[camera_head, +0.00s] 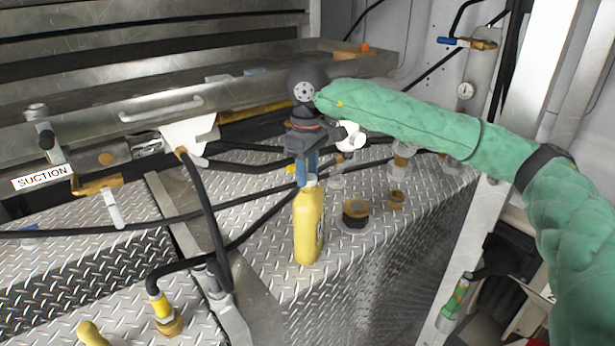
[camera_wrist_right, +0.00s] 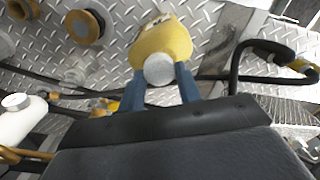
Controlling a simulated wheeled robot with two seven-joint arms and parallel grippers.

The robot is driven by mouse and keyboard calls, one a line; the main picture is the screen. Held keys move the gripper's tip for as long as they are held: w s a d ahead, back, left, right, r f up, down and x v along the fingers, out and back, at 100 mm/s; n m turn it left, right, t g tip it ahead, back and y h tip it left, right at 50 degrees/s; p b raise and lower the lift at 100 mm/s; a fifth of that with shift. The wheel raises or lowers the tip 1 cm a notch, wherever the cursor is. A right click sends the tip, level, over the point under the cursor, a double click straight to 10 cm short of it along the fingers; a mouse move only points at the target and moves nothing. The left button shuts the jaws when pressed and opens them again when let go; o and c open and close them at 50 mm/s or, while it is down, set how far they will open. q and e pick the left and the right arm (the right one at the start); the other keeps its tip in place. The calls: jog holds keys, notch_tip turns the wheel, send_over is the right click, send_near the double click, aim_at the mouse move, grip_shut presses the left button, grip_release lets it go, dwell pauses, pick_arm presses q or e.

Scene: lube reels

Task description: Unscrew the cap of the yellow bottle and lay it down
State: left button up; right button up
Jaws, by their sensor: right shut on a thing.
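The yellow bottle (camera_head: 308,225) stands upright on the diamond-plate deck, near its front edge. Its pale, whitish cap (camera_wrist_right: 159,69) shows between the blue fingers in the right wrist view, with the yellow bottle (camera_wrist_right: 162,42) beyond it. My right gripper (camera_head: 307,180) points down from above, directly over the bottle's top. Its blue fingers are shut on the cap, one on each side. The cap still appears at the bottle's mouth; whether it is loose cannot be told. In the head view the fingers partly hide it. My left gripper is not in view.
A dark-topped brass fitting (camera_head: 356,212) stands to the right of the bottle. Black hoses (camera_head: 250,165) cross the deck behind it and to the left. A metal tray with a handle (camera_head: 160,108) spans the back. Bare deck (camera_head: 265,215) lies left of the bottle.

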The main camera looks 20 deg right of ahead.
jog(key=shift+f+n+b, duration=0.3)
jog(key=shift+n+b, duration=0.5)
jog(key=shift+s+r+n, duration=0.1)
jog(key=shift+r+n, duration=0.05)
jog(key=shift+n, duration=0.25)
jog(key=o, duration=1.3)
jog(key=shift+r, duration=0.1)
jog(key=shift+o, duration=0.2)
